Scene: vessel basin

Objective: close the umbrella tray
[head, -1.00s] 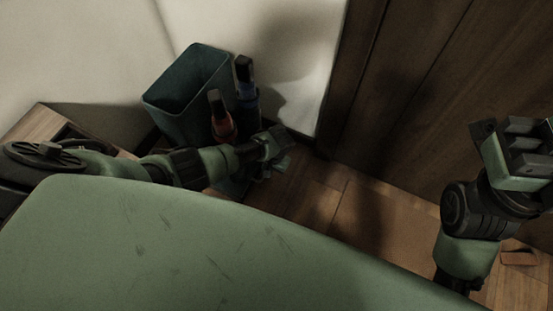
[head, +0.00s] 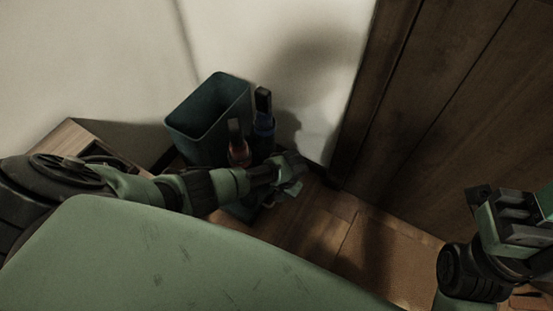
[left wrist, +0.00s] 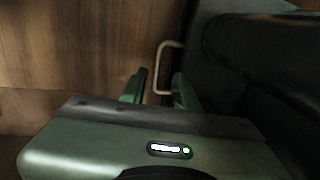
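A teal open-topped bin (head: 208,125) stands against the wall in the head view. Beside it are two upright items that look like closed umbrellas, one red (head: 239,150) and one blue (head: 264,125), with dark tops. The tray around their lower ends is mostly hidden by my left arm. My left gripper (head: 288,175) is just in front of them, low near the floor. In the left wrist view its fingers (left wrist: 157,88) are apart, and a pale, curved handle (left wrist: 159,62) shows beyond and between them; I cannot tell whether they touch it. My right gripper (head: 512,218) is at the right, away from the tray.
A wooden cabinet or box (head: 78,140) stands at the left by the wall. A dark wooden panel (head: 440,110) rises at the right. The wooden floor (head: 325,225) between the left gripper and the panel looks clear.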

